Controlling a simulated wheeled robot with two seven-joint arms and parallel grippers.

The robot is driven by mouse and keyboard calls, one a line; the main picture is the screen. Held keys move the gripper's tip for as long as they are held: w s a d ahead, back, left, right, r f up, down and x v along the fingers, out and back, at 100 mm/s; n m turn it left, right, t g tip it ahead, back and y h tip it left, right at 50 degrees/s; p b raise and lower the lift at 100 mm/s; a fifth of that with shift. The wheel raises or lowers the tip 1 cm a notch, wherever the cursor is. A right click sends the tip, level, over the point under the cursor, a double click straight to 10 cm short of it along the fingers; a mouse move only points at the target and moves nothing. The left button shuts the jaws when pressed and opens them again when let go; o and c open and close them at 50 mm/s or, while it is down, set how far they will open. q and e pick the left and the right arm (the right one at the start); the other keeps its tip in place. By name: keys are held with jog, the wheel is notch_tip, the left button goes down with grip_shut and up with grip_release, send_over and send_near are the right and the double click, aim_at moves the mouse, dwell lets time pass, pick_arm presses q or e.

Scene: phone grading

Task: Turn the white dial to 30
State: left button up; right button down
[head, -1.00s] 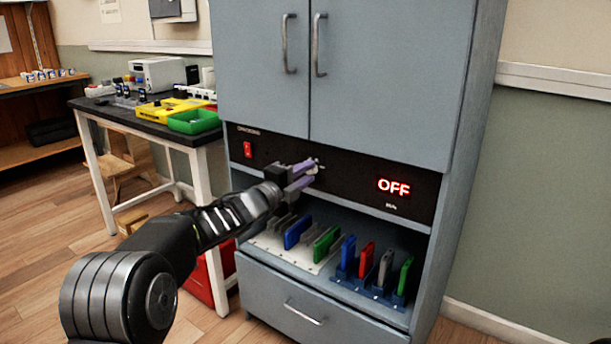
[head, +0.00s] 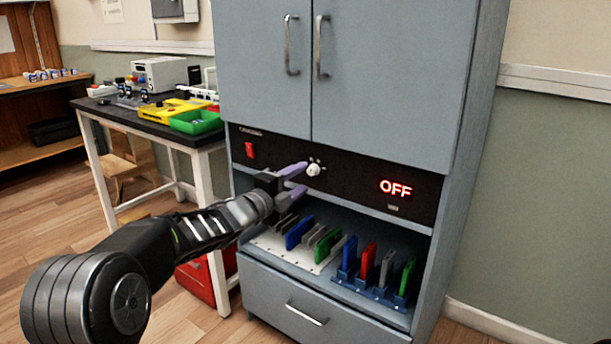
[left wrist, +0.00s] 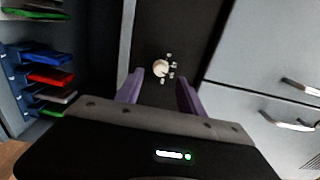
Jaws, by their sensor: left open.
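The white dial (head: 313,169) is on the black panel (head: 350,180) of the grey cabinet, left of a red lit display (head: 395,188) that reads OFF. Small pale marks stand around the dial. In the left wrist view the dial (left wrist: 161,68) shows uncovered, ahead of the fingertips. My left gripper (head: 298,180), with purple fingers, is open and empty. It is just in front of and slightly below the dial, apart from it. In the left wrist view the gripper (left wrist: 160,85) has its fingers spread wide. My right gripper is not in view.
A red switch (head: 249,150) is at the panel's left end. Below the panel, an open shelf holds several coloured upright slabs (head: 367,262) in racks. Closed doors with handles (head: 318,47) are above. A black-topped table (head: 130,113) with green and yellow trays stands at left.

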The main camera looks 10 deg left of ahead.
pick_arm(q)
jog(key=v, duration=0.4)
jog(key=shift+s, duration=0.1)
